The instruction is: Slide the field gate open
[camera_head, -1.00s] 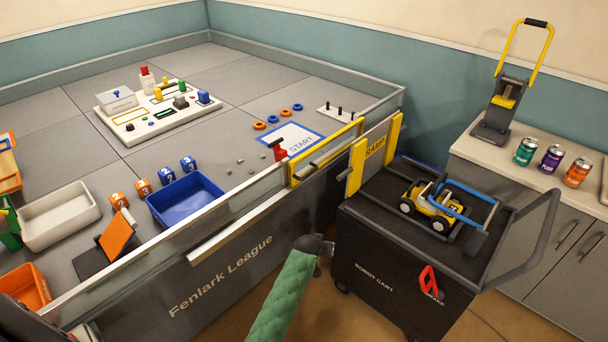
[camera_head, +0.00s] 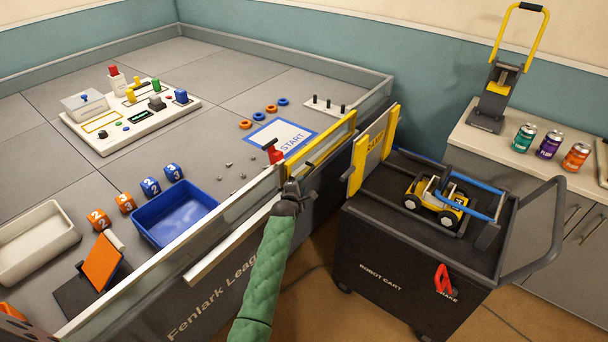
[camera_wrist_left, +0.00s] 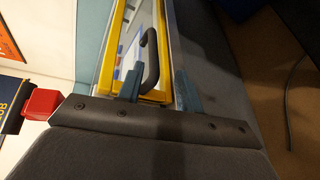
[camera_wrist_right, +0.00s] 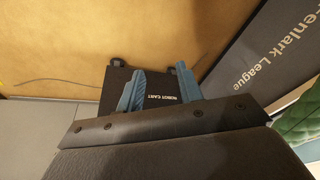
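The field gate (camera_head: 333,137), a clear panel in a yellow frame, stands in the field's front wall facing the cart. In the left wrist view the gate's yellow frame (camera_wrist_left: 112,45) and its dark bar handle (camera_wrist_left: 150,60) lie just ahead of my fingers. My left gripper (camera_head: 291,186) is at the near end of the gate, outside the wall. Its fingers (camera_wrist_left: 160,88) are apart with nothing held; the handle appears between them but beyond the tips. My right gripper (camera_wrist_right: 157,88) is open and empty, seen only in its own wrist view, above the floor.
A pale rail (camera_head: 225,245) runs along the wall's outside.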

